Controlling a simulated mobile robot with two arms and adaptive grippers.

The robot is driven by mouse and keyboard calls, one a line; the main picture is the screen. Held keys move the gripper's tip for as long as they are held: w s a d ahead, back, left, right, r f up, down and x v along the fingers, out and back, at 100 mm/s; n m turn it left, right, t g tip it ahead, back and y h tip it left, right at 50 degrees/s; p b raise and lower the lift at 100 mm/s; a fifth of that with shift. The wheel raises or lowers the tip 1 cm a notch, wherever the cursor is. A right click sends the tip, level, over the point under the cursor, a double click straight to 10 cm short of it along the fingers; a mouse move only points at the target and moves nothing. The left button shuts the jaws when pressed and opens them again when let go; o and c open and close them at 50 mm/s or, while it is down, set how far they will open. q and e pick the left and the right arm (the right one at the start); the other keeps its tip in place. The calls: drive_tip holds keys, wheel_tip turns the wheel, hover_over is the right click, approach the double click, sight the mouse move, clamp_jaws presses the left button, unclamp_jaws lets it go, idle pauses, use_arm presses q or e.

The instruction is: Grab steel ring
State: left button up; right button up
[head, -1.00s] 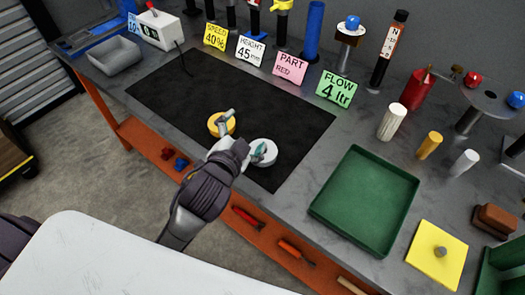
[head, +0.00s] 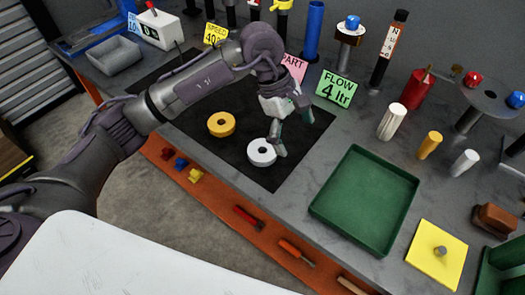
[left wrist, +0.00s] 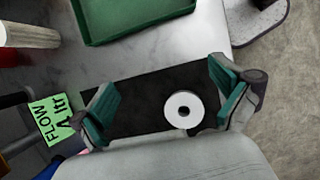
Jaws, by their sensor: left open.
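A steel-coloured, pale ring (head: 262,152) lies flat on the black mat (head: 200,125), with a dark hole in its middle. It also shows in the left wrist view (left wrist: 184,109), between the spread fingers and nearer the right one. A yellow ring (head: 221,124) lies on the mat to its left. My left gripper (head: 292,134) is above the mat, just right of and beyond the pale ring in the head view. It is open and empty, its green-padded fingers wide apart in the left wrist view (left wrist: 165,108). My right gripper does not show.
A green tray (head: 365,200) stands right of the mat. Cards, a blue tube (head: 313,30) and other posts line the back. White cylinders (head: 392,121), a yellow cylinder (head: 429,145) and a yellow plate (head: 437,254) stand at the right. A grey bin (head: 114,56) is at the far left.

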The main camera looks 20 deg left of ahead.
use_arm(q)
drive_tip(key=w+a+r+y, duration=0.1)
drive_tip(key=w+a+y, duration=0.25)
drive_tip(key=a, duration=0.55)
drive_tip(key=y+p, duration=0.1)
drive_tip(key=p, duration=0.1)
hover_over(262, 148)
drive_tip(key=s, duration=0.2)
drive_tip(key=shift+t, duration=0.3)
drive_tip(key=f, duration=0.8)
drive_tip(key=shift+w, duration=0.2)
drive_tip(key=f, duration=0.1)
drive_tip(key=f+p, duration=0.1)
drive_tip(key=f, duration=0.1)
drive_tip(key=f+p, duration=0.1)
drive_tip(key=shift+d+f, duration=0.3)
drive_tip(key=shift+f, duration=0.1)
drive_tip(key=shift+w+f, duration=0.1)
drive_tip(key=shift+f, duration=0.1)
drive_tip(key=c, duration=1.5)
drive_tip(key=shift+w+r, duration=0.1)
drive_tip(key=shift+c, duration=0.9)
